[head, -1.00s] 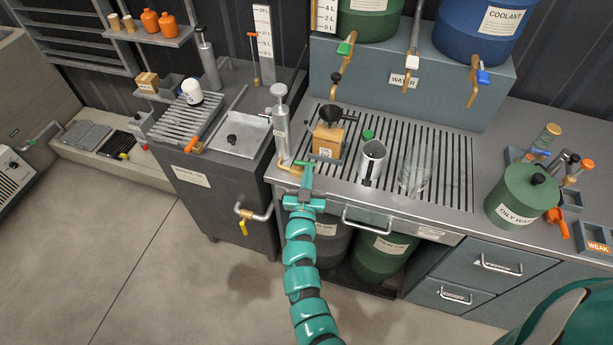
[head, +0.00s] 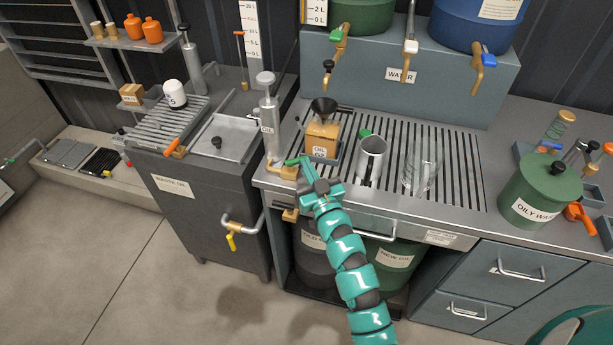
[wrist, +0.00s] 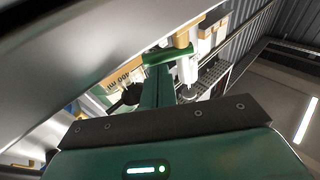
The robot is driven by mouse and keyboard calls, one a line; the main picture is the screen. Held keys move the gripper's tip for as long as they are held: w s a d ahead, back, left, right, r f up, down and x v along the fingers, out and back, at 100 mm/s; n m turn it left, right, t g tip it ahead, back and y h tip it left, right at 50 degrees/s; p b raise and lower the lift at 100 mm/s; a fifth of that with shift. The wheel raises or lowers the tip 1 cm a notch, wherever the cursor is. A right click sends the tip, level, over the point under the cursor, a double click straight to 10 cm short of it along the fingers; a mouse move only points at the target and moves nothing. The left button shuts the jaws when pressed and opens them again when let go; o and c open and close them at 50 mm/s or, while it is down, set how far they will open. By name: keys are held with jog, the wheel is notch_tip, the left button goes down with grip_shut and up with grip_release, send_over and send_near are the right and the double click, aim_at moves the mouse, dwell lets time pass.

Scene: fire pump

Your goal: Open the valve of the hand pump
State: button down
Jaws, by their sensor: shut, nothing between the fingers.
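A small green valve lever (head: 293,161) is by the outlet, partly hidden by my gripper. My teal gripper (head: 309,176) is shut and empty, with its tip at or very near the lever's right end; I cannot tell if they touch. In the wrist view, a green bar that looks like the lever (wrist: 168,56) lies just beyond my gripper's finger (wrist: 157,90), beside brass parts (wrist: 182,39).
A tan oil can with a black funnel (head: 322,137) stands close behind my gripper. A metal mug (head: 372,158) and a clear jug (head: 420,168) are to its right on the grate. A drawer handle (head: 375,232) sticks out below the bench edge. Floor at left front is clear.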

aim_at(310, 158)
jog(key=shift+w+d+f+b, duration=0.25)
jog(key=shift+w+b, duration=0.1)
jog(key=shift+b, duration=1.15)
jog(key=shift+w+b, duration=0.25)
jog(key=shift+b, duration=0.75)
jog(key=shift+w+d+b, duration=0.15)
jog(key=shift+w+b, duration=0.55)
jog(key=shift+b, duration=0.5)
jog(key=shift+w+r+b, duration=0.15)
jog(key=shift+w+b, duration=0.15)
jog(key=shift+b, duration=0.15)
jog(key=shift+w, duration=0.15)
jog(key=shift+s+d, duration=0.2)
jog(key=shift+s, duration=0.25)
jog(key=p+v, duration=0.1)
jog(key=v, duration=1.5)
jog(key=shift+s+p, duration=0.2)
jog(key=shift+p, duration=0.1)
